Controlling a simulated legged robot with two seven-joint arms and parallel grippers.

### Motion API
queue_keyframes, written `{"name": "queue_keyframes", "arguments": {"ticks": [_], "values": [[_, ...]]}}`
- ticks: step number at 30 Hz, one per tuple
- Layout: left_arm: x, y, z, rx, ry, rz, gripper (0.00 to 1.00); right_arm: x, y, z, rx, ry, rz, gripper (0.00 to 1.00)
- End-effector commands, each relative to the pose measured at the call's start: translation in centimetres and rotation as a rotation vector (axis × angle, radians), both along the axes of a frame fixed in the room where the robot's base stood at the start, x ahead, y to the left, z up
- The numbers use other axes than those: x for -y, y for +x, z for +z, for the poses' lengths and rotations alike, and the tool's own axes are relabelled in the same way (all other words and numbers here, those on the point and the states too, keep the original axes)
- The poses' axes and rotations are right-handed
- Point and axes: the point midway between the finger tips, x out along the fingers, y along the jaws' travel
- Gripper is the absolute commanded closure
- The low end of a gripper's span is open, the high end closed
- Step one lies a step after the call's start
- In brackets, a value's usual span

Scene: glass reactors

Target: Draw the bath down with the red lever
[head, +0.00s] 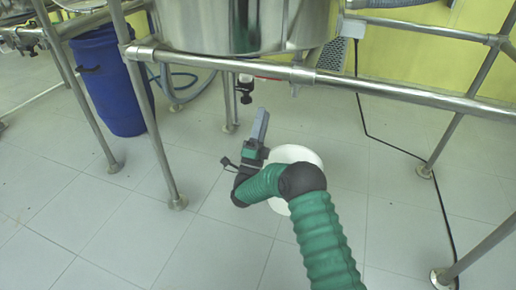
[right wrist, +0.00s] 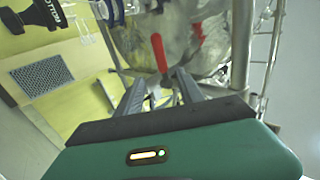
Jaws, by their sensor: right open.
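The red lever (right wrist: 159,52) shows in the right wrist view, in front of the steel vessel (right wrist: 195,40). It stands upright in that picture, just beyond and between my fingertips. My right gripper (right wrist: 159,88) is open, with a finger on each side and nothing held. I cannot tell whether a finger touches the lever. In the head view, my right gripper (head: 262,115) points up towards the underside of the steel vessel (head: 235,22). My left gripper is not in view.
A steel pipe frame (head: 230,66) crosses in front of the vessel, with legs (head: 160,150) on the tiled floor. A white round container (head: 305,155) stands behind my right arm. A blue bin (head: 112,85) stands at left. A black cable (head: 358,100) runs at right.

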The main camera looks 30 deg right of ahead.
Motion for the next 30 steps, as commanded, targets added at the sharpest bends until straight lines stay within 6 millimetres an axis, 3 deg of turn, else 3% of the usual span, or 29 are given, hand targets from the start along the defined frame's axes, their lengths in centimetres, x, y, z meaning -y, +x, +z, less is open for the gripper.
{"name": "queue_keyframes", "arguments": {"ticks": [1,5,12,26,30], "values": [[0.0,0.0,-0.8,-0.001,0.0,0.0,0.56,-1.0,-0.1,-1.2,-0.008,-0.003,0.011,0.56],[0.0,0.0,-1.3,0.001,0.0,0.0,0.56,-1.9,-1.2,-2.2,0.001,-0.006,0.005,0.56],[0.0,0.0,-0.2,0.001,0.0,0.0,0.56,-3.0,-2.4,-3.8,-0.001,0.0,0.002,0.56],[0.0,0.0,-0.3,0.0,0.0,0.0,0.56,-3.0,-2.5,-4.0,-0.001,0.001,0.0,0.56],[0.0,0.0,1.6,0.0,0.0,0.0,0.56,-2.8,-0.8,-1.8,-0.116,0.028,0.013,0.56]]}}
